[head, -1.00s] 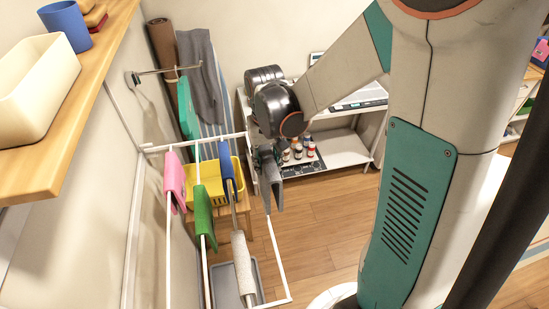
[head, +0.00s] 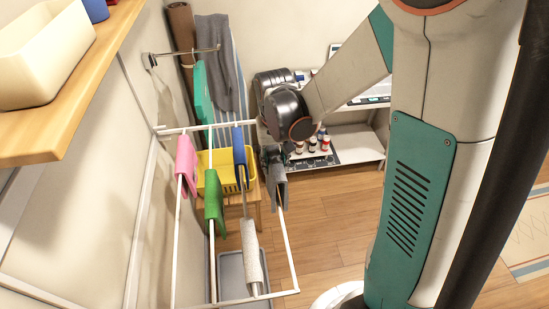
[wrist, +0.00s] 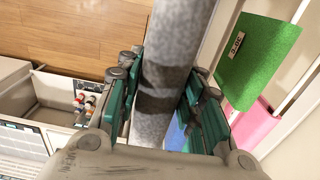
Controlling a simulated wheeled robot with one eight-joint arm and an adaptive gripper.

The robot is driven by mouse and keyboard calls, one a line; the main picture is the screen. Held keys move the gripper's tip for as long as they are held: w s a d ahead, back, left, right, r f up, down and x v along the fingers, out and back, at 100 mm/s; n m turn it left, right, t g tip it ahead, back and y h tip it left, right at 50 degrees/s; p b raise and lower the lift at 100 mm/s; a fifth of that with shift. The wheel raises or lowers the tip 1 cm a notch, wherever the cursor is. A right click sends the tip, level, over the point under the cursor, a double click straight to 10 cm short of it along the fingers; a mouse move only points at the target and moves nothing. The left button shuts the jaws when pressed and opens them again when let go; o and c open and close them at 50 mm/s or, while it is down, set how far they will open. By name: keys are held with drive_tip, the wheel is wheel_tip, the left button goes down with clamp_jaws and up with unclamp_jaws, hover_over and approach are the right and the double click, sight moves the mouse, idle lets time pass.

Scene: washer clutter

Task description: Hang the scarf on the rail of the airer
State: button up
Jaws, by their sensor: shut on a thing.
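The grey scarf (head: 279,185) hangs in a folded strip below my gripper (head: 270,153) in the head view. It lies along the right-hand side rail of the white airer (head: 289,250), with folds showing on both sides. In the wrist view my gripper (wrist: 165,108) is shut on the scarf (wrist: 172,60), which runs between the green finger pads. Whether the rail bears the scarf's weight I cannot tell; the rail under it is hidden.
Pink (head: 185,160), green (head: 213,195) and blue (head: 239,155) cloths hang on the airer's other rails. A yellow basket (head: 222,170) stands behind, a white shelf unit (head: 355,143) at the back.

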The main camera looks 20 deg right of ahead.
drive_tip(key=shift+f+b, duration=3.35)
drive_tip(key=shift+f, duration=1.9)
drive_tip(key=shift+s+f+b, duration=0.6)
drive_tip(key=shift+f+b, duration=0.2)
drive_tip(key=shift+b, duration=0.2)
drive_tip(key=o, duration=1.1)
drive_tip(key=shift+o, duration=0.2)
drive_tip(key=shift+r, duration=0.1)
